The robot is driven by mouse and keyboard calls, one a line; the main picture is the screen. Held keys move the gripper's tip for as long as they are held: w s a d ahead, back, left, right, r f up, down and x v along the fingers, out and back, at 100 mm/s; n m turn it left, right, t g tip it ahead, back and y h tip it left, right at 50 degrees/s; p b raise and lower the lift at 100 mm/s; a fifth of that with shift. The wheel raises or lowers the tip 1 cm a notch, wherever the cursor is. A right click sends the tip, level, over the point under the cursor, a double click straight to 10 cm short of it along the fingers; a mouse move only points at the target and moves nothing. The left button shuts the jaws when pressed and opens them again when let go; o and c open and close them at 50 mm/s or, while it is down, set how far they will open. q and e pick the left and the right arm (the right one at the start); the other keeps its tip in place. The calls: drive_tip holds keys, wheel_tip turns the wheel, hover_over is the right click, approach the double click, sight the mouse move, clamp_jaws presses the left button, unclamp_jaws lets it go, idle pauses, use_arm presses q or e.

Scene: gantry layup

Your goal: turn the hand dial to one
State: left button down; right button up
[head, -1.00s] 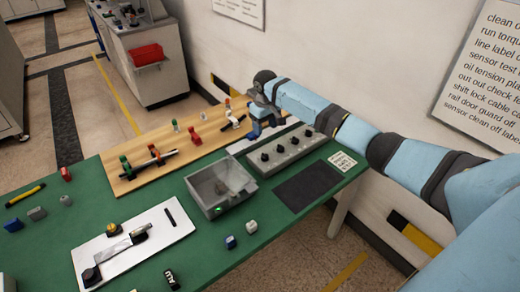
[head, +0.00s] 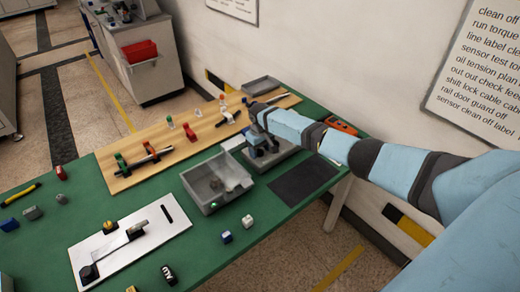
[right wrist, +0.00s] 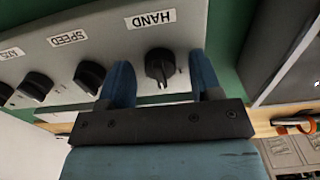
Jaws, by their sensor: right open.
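The hand dial (right wrist: 160,64) is a black knob on the light grey dial panel (right wrist: 215,15), beside the printed word HAND. A narrow ridge on it points toward the bottom of the right wrist view. My right gripper (right wrist: 160,61) is open, one blue finger on each side of the dial; I cannot tell whether they touch it. In the head view the right gripper (head: 260,145) is over the panel (head: 284,162) and hides most of its knobs. My left gripper is not in view.
Other black knobs, including the SPEED dial (right wrist: 90,76), sit in a row beside it. In the head view a grey open bin (head: 203,205) stands in front of the panel, and a dark mat (head: 304,180) lies to its right. The wooden board (head: 125,175) carries several clamps.

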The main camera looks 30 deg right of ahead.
drive_tip(key=c, duration=0.9)
drive_tip(key=shift+c, duration=0.2)
drive_tip(key=shift+n, duration=0.3)
drive_tip(key=n, duration=0.8)
drive_tip(key=shift+n, duration=0.3)
drive_tip(key=o, duration=0.9)
